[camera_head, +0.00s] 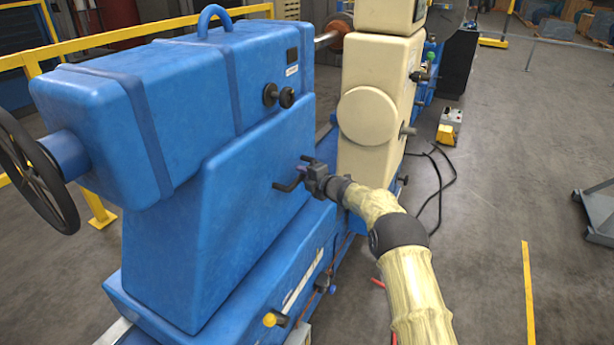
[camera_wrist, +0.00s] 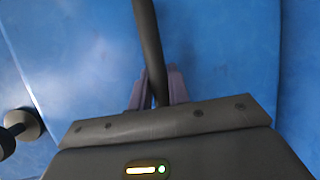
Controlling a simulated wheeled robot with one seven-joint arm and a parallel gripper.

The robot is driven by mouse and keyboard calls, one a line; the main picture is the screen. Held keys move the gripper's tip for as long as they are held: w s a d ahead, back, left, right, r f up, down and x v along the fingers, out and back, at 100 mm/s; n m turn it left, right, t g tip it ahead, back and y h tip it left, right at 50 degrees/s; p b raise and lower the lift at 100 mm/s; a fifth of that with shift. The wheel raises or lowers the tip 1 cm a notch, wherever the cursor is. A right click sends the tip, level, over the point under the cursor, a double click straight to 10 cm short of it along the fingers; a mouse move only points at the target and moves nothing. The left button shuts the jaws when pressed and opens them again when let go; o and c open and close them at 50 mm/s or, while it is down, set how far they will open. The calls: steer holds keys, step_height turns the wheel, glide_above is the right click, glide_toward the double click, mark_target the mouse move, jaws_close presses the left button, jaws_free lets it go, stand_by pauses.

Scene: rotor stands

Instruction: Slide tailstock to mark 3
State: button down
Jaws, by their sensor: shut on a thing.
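The tailstock (camera_head: 220,200) is a large blue housing with a black handwheel (camera_head: 38,170) at its left end, standing on the blue bed (camera_head: 245,300). A dark handle bar (camera_head: 287,185) sticks out from its right side face. My gripper (camera_head: 306,172) is at this handle. In the wrist view my gripper's purple-grey fingers (camera_wrist: 157,90) are shut around the dark bar (camera_wrist: 148,40), with the blue face behind. A pale strip (camera_head: 303,279) runs along the bed's side; its markings are too small to read, so I cannot tell where mark 3 is.
A cream upright housing (camera_head: 375,115) stands just beyond the tailstock. Small levers with yellow (camera_head: 269,319) and blue knobs sit low on the bed. A yellow railing (camera_head: 130,40) runs behind. The grey floor at right is open, with a cart (camera_head: 598,210) at the edge.

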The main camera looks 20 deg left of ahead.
steer(key=shift+w+d+r, duration=0.2)
steer(key=shift+w+d, duration=0.05)
steer(key=shift+w, duration=0.05)
steer(key=c, duration=1.3)
jaws_free()
steer(key=shift+f, duration=0.15)
steer(key=shift+a, duration=0.2)
steer(key=shift+s, duration=0.1)
steer(key=shift+d, duration=0.1)
steer(key=b+v, duration=0.3)
steer(key=v, duration=1.4)
steer(key=shift+d, duration=0.1)
